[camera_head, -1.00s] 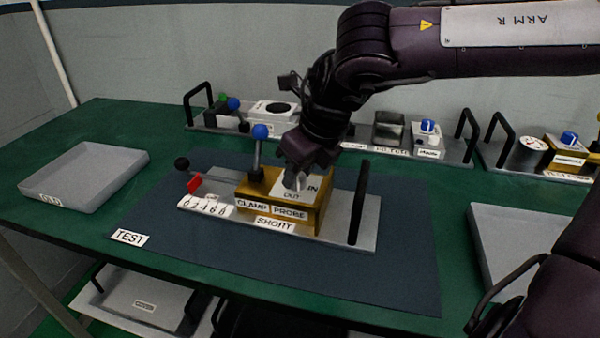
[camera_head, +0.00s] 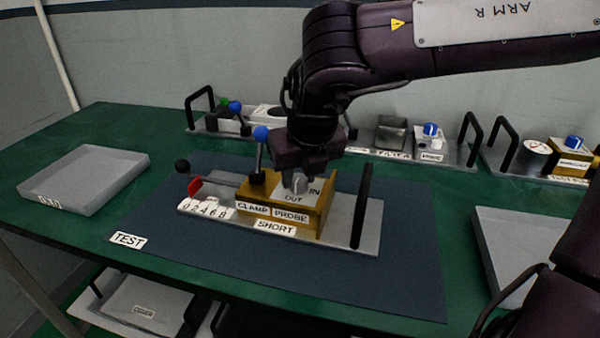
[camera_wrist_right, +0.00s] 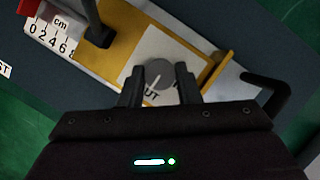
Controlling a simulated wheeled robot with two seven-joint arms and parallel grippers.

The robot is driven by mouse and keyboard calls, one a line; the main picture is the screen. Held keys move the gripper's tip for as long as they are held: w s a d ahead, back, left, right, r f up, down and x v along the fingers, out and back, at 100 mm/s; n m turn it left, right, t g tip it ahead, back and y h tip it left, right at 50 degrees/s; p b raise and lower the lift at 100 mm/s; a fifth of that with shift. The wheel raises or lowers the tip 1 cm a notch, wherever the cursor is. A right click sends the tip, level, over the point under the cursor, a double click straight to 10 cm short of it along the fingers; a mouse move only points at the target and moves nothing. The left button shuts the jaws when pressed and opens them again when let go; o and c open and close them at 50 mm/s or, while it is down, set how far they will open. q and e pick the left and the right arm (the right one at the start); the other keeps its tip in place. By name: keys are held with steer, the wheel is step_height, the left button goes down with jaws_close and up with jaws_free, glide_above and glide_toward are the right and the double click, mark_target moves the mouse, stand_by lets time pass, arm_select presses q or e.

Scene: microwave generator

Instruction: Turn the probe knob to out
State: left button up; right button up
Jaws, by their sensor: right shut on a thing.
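The probe knob (camera_wrist_right: 160,74) is a round grey knob on a white plate marked IN and OUT, on top of the yellow block (camera_head: 318,218) labelled CLAMP and PROBE. In the right wrist view a pale pointer line on the knob runs down-left toward the letters of OUT. My right gripper (camera_wrist_right: 160,92) is shut on the knob from above, a finger at each side. In the head view the right gripper (camera_head: 297,182) covers much of the knob. My left gripper is not in view.
A blue-topped clamp lever (camera_head: 260,134) stands just left of my right gripper. A black handle (camera_head: 361,205) rises at the fixture's right end. A grey tray (camera_head: 60,203) is at the left, another (camera_head: 500,250) at the right. More fixtures line the back.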

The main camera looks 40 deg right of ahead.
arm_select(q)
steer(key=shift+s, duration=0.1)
arm_select(e)
steer(key=o, duration=1)
steer(key=shift+s+r, duration=0.15)
steer(key=shift+r, duration=0.4)
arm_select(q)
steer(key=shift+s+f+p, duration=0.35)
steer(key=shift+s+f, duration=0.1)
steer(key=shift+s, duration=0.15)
arm_select(e)
steer(key=v, duration=0.6)
steer(key=shift+s+a+r, duration=0.1)
steer(key=shift+s+r, duration=0.15)
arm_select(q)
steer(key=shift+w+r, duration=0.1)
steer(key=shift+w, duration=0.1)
